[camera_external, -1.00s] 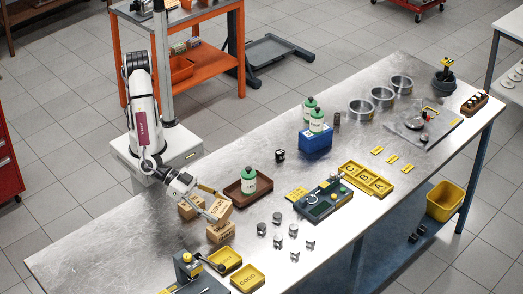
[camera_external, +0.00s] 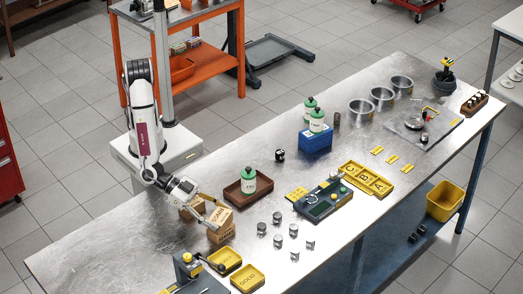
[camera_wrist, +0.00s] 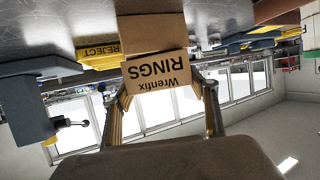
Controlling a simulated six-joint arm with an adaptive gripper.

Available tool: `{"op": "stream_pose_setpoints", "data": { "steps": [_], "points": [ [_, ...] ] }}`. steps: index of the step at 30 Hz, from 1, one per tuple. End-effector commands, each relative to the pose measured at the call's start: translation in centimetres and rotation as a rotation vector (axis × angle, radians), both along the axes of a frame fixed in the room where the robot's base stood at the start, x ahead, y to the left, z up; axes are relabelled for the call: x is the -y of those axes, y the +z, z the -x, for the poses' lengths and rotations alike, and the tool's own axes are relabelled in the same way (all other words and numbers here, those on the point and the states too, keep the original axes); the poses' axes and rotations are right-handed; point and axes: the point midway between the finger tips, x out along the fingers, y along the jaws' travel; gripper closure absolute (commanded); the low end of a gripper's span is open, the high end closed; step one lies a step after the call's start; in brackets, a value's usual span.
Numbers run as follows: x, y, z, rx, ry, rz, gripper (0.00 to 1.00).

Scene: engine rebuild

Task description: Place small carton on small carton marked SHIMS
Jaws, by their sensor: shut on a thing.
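My gripper (camera_external: 213,207) is shut on a small brown carton (camera_external: 222,217), which reads "Wrenfix RINGS" upside down in the wrist view (camera_wrist: 160,76). One finger is at each side of it. Directly below it in the external view is another small carton (camera_external: 220,236) on the bench; its brown surface shows beyond the held carton in the wrist view (camera_wrist: 151,33). The two cartons look in contact or nearly so, and the held one is slightly turned against the lower. No SHIMS marking is legible.
A brown tray (camera_external: 232,193) with a green-and-white bottle (camera_external: 249,180) is to the right. Yellow trays (camera_external: 248,278) and a grey device (camera_external: 188,268) are in front. Several metal cylinders (camera_external: 277,218) stand to the right. The bench's left end is clear.

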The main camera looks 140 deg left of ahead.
Motion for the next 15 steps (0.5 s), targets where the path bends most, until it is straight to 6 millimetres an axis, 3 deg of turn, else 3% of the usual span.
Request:
{"op": "stream_pose_setpoints", "data": {
  "steps": [5, 6, 7, 15],
  "points": [
    [-0.01, -0.32, 0.0, 0.0, 0.0, -0.001, 0.64],
    [-0.01, -0.28, 0.0, 0.0, 0.0, 0.0, 0.31],
    [-0.01, -0.28, 0.0, 0.0, 0.0, 0.0, 0.25],
    [-0.01, -0.28, 0.0, 0.0, 0.0, 0.0, 0.25]
  ]
}}
